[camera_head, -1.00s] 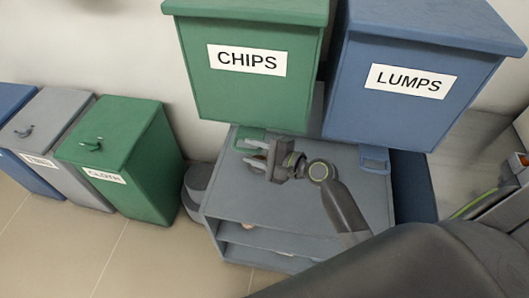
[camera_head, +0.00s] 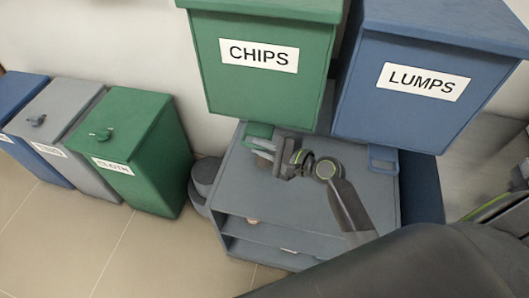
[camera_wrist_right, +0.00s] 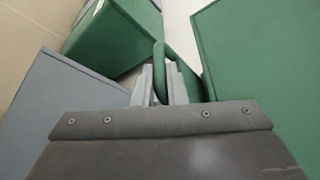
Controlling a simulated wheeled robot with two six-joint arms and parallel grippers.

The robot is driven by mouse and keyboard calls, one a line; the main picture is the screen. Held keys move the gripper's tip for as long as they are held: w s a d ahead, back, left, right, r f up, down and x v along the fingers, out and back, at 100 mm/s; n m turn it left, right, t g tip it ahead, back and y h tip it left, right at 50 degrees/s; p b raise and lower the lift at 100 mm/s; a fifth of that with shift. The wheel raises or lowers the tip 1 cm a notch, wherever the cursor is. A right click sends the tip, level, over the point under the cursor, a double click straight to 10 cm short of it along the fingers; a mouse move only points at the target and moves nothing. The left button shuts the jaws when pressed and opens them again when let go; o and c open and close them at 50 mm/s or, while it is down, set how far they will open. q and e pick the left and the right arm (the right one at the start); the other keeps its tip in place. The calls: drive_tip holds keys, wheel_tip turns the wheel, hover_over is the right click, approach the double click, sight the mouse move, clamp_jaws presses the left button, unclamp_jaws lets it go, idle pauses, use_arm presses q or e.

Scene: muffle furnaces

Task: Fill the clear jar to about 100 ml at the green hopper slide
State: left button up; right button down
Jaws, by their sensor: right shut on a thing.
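The green hopper (camera_head: 265,80), labelled CHIPS, hangs above the grey cabinet. Its green slide (camera_head: 259,131) sticks out beneath it at the front left. My right gripper (camera_head: 264,150) is at this slide. In the right wrist view, its grey fingers (camera_wrist_right: 160,88) are shut on the slide's upright green handle loop (camera_wrist_right: 160,65). I cannot make out the clear jar in either view; the gripper and arm hide part of the cabinet top below the slide. My left gripper is not in view.
A blue hopper (camera_head: 420,90) labelled LUMPS stands to the right, with its blue slide (camera_head: 383,160) below. The grey cabinet top (camera_head: 290,205) looks mostly bare, with open shelves beneath. Green (camera_head: 135,150), grey and blue bins stand at the left on open floor.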

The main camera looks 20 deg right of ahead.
drive_tip(key=shift+s+a, duration=0.1)
drive_tip(key=shift+s+a+p, duration=0.35)
drive_tip(key=shift+s+a, duration=0.1)
drive_tip(key=shift+s, duration=0.25)
idle(3.2)
drive_tip(key=shift+w+d, duration=0.65)
drive_tip(key=shift+w, duration=0.25)
drive_tip(key=c, duration=1.4)
unclamp_jaws()
drive_tip(key=shift+w, duration=0.1)
